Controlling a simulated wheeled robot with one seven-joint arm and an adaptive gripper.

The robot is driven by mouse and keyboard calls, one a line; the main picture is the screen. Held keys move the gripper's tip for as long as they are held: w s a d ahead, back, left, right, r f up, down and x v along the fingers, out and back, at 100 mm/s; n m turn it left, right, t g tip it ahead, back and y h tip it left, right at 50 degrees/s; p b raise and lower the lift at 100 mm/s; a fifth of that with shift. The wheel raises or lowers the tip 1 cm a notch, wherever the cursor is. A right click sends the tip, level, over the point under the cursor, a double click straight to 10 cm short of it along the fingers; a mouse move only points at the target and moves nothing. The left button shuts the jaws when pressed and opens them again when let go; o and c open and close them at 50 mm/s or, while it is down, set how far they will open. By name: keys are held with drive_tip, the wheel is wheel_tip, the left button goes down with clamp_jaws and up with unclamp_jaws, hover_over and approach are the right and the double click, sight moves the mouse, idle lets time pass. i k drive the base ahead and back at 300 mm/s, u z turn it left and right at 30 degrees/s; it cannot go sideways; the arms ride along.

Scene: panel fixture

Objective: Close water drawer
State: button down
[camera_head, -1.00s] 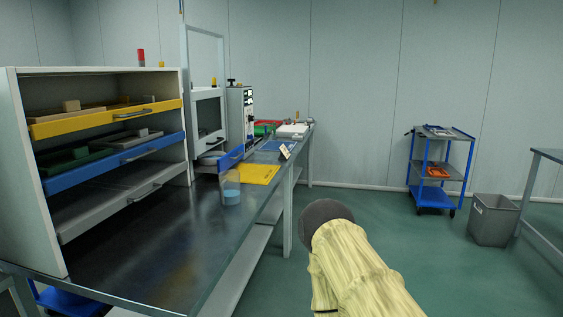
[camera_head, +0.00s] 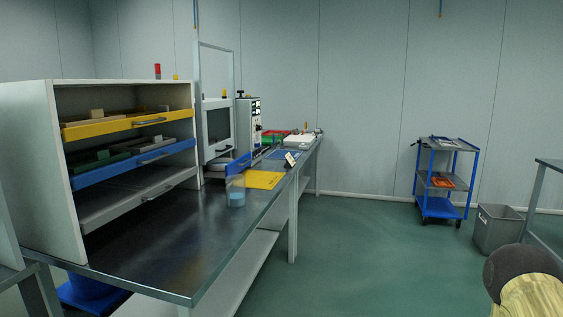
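No label names the water drawer in view. A small drawer with a blue front (camera_head: 239,164) juts out from the base of the white windowed cabinet (camera_head: 217,125) on the bench. A clear beaker of blue liquid (camera_head: 235,192) stands in front of it. A white shelf unit (camera_head: 66,180) at left holds a yellow drawer (camera_head: 100,128), a blue drawer (camera_head: 110,169) and a grey drawer (camera_head: 125,205), each with a bar handle. Part of my arm, pale yellow with a dark rounded end, shows at bottom right; my gripper is out of view.
The metal bench top (camera_head: 170,255) is clear in front of the shelf unit. A yellow mat (camera_head: 264,180) lies beyond the beaker. A blue cart (camera_head: 440,180) and a grey bin (camera_head: 497,228) stand at right. The green floor between bench and cart is free.

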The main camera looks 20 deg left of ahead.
sight(217, 168)
drive_tip(key=z, duration=0.4)
drive_tip(key=i, duration=1.35)
drive_tip(key=u, duration=0.7)
drive_tip(key=i, duration=0.85)
drive_tip(key=u, duration=0.9)
